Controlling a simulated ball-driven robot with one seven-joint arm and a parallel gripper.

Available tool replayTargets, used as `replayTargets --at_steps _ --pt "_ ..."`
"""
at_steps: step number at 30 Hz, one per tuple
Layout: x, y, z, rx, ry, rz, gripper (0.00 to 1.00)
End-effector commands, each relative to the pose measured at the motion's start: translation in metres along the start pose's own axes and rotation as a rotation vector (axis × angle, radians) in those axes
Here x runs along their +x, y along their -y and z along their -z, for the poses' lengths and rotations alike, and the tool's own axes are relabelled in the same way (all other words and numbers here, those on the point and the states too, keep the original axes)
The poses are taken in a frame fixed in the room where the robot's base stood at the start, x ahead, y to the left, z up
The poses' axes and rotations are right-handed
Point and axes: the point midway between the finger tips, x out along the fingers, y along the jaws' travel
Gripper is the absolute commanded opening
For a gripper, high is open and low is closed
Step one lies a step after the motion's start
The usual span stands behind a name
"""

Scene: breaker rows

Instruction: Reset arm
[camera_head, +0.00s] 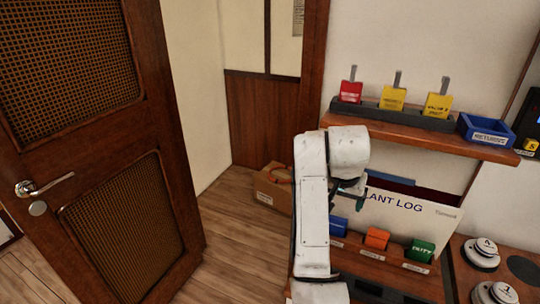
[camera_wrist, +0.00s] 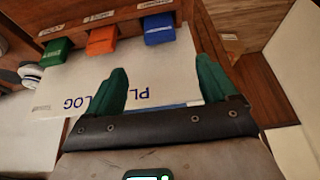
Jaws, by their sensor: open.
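My white arm rises in the middle of the head view, bent over at the top. My gripper (camera_head: 352,196) points down and right in front of the PLANT LOG board (camera_head: 405,218). In the wrist view my gripper (camera_wrist: 165,88) shows two green fingers spread wide apart. Nothing is between them but the view of the PLANT LOG sheet (camera_wrist: 160,75) behind. The fingers look apart from the blue block (camera_wrist: 159,28), the orange block (camera_wrist: 102,38) and the green block (camera_wrist: 57,51).
A shelf (camera_head: 420,133) above holds red and yellow tagged blocks in a dark rack (camera_head: 395,112) and a blue RETURNS tray (camera_head: 487,131). White round knobs (camera_head: 483,253) sit at lower right. A cardboard box (camera_head: 274,187) stands on the floor. A wooden door (camera_head: 100,150) fills the left.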

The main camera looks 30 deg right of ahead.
Motion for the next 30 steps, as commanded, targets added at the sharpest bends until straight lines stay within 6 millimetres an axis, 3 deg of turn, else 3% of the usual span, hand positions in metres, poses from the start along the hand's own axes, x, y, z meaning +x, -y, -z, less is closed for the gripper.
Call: replayTargets --at_steps 8,14,22,30 --pt "0.009 -0.008 -0.008 -0.035 -0.017 -0.004 0.86" --pt "0.037 -0.03 -0.046 -0.2 -0.08 0.009 0.86" --pt "0.062 -0.052 -0.133 -0.492 -0.118 0.102 0.86" --pt "0.062 -0.069 -0.237 -0.734 -0.084 0.263 0.86"
